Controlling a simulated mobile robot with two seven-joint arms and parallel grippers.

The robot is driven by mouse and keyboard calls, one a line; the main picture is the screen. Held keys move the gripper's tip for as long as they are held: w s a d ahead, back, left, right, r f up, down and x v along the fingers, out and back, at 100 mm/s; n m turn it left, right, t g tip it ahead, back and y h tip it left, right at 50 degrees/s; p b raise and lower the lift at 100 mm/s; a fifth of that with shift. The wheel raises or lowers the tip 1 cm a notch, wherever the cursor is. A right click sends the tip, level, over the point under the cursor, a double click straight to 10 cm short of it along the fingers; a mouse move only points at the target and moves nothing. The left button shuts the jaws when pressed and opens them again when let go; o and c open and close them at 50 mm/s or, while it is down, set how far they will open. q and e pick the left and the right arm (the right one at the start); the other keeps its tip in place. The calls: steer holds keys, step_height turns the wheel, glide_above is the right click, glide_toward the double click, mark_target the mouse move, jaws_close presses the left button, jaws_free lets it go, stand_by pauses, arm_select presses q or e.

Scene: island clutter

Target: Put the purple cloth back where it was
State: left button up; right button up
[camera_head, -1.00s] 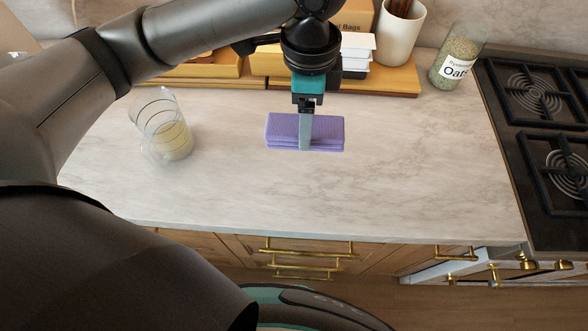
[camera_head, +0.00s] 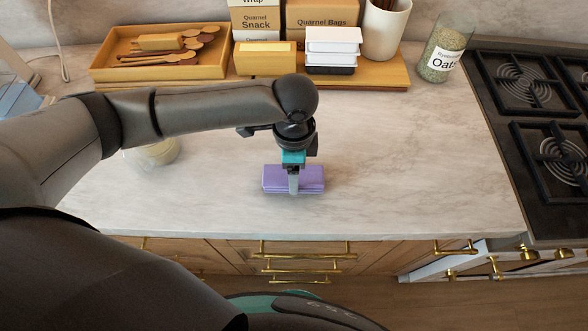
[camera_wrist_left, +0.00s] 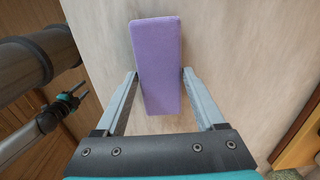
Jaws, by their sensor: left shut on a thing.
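The purple cloth (camera_head: 312,178) is a neatly folded, layered block near the front of the marble counter. My left gripper (camera_head: 293,190) points down over it and is shut on its middle, with one finger showing against its near side. In the left wrist view the cloth (camera_wrist_left: 157,62) lies lengthwise between the two fingers of my left gripper (camera_wrist_left: 158,78). The cloth is at or just above the counter; I cannot tell whether it touches.
A glass jar (camera_head: 155,153) stands partly hidden behind my left arm. A utensil tray (camera_head: 215,67), boxes (camera_head: 320,18) and a white cup (camera_head: 384,28) line the back. The oats jar (camera_head: 445,50) and stove (camera_head: 535,110) are at the right. Counter right of the cloth is clear.

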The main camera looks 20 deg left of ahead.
arm_select(q)
steer(key=shift+f, duration=0.2)
steer(key=o, duration=1.5)
steer(key=shift+r, duration=0.1)
step_height(320, 180, up, 12)
steer(key=shift+r+p, duration=0.1)
steer(key=shift+p, duration=0.8)
